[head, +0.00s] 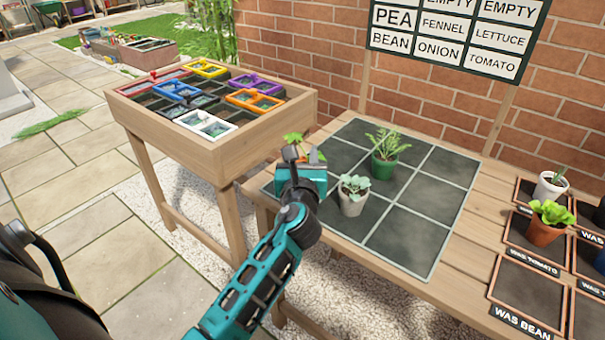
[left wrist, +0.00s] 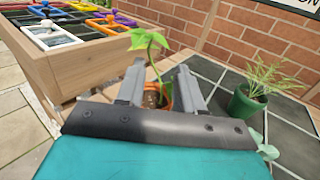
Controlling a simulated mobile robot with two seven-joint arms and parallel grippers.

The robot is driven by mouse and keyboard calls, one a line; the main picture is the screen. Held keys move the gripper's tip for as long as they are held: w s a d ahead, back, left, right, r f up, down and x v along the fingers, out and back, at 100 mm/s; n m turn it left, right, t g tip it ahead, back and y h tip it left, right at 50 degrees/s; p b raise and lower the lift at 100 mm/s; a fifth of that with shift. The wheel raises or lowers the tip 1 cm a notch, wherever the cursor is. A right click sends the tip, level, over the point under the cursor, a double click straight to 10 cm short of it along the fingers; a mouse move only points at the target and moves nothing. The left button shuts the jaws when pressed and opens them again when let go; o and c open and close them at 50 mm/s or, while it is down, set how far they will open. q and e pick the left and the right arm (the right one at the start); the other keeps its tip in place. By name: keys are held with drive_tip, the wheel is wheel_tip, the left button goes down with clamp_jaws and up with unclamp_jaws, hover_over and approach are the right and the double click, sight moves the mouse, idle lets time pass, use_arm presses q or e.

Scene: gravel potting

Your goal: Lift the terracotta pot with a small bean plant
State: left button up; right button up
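The terracotta pot (left wrist: 155,97) shows in the left wrist view between the two fingers of my left gripper (left wrist: 161,80), which partly hide its sides. Its small bean plant (left wrist: 150,42) rises above the fingers with broad green leaves. In the head view my left gripper (head: 308,157) is at the left part of the dark gridded mat (head: 400,232). It hides most of the pot there, and the plant's leaves (head: 293,137) show just beyond it. I cannot tell whether the fingers touch the pot or stand apart from it. My right gripper is not in view.
A green pot (head: 384,168) and a pale pot with a succulent (head: 352,199) stand on the mat close right of my left gripper. A wooden planter (head: 212,152) with coloured frames is at left. More pots, including an orange one (head: 545,230), and labelled trays are at right.

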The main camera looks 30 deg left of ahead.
sight(302, 148)
use_arm(q)
drive_tip(key=shift+b+x, duration=0.5)
drive_tip(key=shift+x, duration=2.3)
drive_tip(key=shift+s+f, duration=0.1)
drive_tip(key=shift+f, duration=0.05)
drive_tip(key=shift+c, duration=0.4)
clamp_jaws()
